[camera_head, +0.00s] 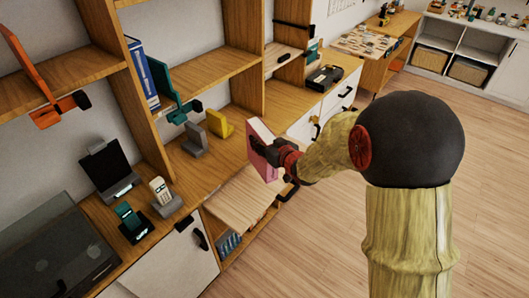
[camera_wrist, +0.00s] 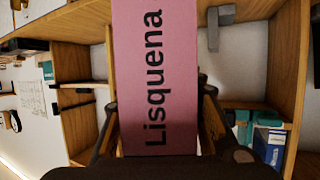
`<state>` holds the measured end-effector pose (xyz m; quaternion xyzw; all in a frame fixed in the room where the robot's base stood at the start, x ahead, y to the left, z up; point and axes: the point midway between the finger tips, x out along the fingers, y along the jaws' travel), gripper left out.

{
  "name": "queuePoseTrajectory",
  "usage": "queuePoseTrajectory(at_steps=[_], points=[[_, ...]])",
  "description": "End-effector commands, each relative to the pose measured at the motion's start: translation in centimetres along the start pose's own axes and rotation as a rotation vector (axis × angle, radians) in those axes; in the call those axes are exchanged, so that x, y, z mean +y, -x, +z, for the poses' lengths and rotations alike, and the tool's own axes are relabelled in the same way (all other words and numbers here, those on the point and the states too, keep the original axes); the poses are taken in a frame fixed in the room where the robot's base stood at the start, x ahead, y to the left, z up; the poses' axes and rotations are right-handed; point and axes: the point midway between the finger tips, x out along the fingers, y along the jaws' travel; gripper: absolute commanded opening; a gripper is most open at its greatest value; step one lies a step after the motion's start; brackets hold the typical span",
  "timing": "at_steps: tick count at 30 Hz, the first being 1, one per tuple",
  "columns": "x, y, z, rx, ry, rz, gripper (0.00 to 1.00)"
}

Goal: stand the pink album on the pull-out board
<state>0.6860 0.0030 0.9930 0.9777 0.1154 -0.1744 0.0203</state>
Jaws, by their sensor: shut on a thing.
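The pink album (camera_head: 265,138) is upright in my gripper (camera_head: 268,152), near the front edge of the wooden counter. In the wrist view the pink album (camera_wrist: 156,70) shows its pink face with the word "Lisquena", between the two dark fingers of my gripper (camera_wrist: 158,125). My gripper is shut on it. The pull-out board (camera_head: 238,200) is a bare light wood panel sticking out below the counter, below and to the left of the album. I see no contact between the album and the board.
On the counter stand a yellow bookend (camera_head: 220,123), a grey bookend (camera_head: 194,139), a phone in its cradle (camera_head: 161,193) and a black tablet on a stand (camera_head: 110,168). A black box (camera_head: 325,78) lies farther back. Open floor (camera_head: 320,235) is to the right.

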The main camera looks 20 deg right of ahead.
Motion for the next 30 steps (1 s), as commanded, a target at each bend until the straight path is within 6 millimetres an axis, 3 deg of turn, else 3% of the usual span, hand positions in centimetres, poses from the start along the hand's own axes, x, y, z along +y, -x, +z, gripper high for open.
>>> queuePoseTrajectory(at_steps=[7, 14, 21, 30], points=[[1.7, -2.7, 1.9, 0.007, 0.001, 0.001, 0.00], [2.2, -3.5, 2.4, 0.007, 0.002, 0.001, 0.00], [2.3, -4.6, 5.3, 0.007, 0.002, 0.001, 0.00], [2.2, -4.6, 5.3, 0.008, 0.002, 0.001, 0.00]])
